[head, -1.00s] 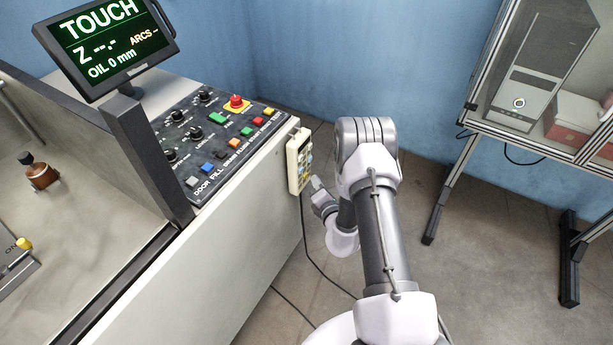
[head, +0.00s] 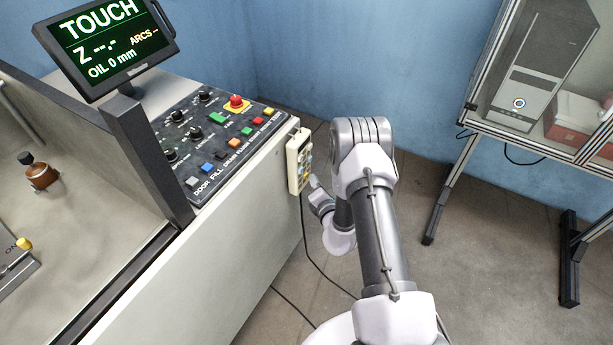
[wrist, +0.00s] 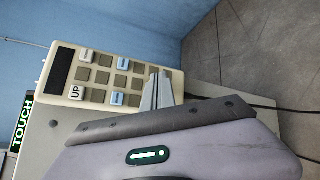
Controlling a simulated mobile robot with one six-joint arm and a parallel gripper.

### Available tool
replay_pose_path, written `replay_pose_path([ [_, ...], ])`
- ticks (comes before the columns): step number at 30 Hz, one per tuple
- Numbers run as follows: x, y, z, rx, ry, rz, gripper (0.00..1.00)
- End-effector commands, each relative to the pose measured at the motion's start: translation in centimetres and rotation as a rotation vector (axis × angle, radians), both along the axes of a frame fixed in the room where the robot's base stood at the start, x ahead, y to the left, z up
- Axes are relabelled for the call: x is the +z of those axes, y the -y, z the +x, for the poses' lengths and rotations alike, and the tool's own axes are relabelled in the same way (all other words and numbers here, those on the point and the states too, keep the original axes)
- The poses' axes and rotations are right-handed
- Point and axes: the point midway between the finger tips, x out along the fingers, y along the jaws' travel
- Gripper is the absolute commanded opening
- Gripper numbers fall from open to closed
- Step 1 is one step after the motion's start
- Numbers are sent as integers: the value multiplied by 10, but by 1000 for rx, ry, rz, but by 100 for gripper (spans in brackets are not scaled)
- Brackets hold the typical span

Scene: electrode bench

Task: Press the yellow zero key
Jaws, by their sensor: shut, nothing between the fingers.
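A cream hand-held key box (head: 298,160) hangs on the right side of the machine cabinet; it also shows in the wrist view (wrist: 77,104), with a dark display and rows of olive, white and pale blue keys. I cannot make out a key marked zero on it; the fingers cover part of its key face. A yellow key (head: 269,111) sits at the far end of the cabinet panel's key row, its label too small to read. My gripper (wrist: 157,76) is shut and empty, its tips in front of the key box's lower right part; contact cannot be told.
The sloped panel (head: 222,128) carries knobs, coloured keys and a red mushroom button (head: 236,102). A screen (head: 103,45) reads TOUCH. A dark cable (head: 305,235) hangs below the key box. A cabinet on legs (head: 447,190) stands at right.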

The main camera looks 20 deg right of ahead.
Motion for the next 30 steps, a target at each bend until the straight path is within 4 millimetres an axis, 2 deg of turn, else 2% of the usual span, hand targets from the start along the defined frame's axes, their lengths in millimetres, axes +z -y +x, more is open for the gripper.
replay_pose_path([
  [30,0,-5,7,1,-1,0,0],
])
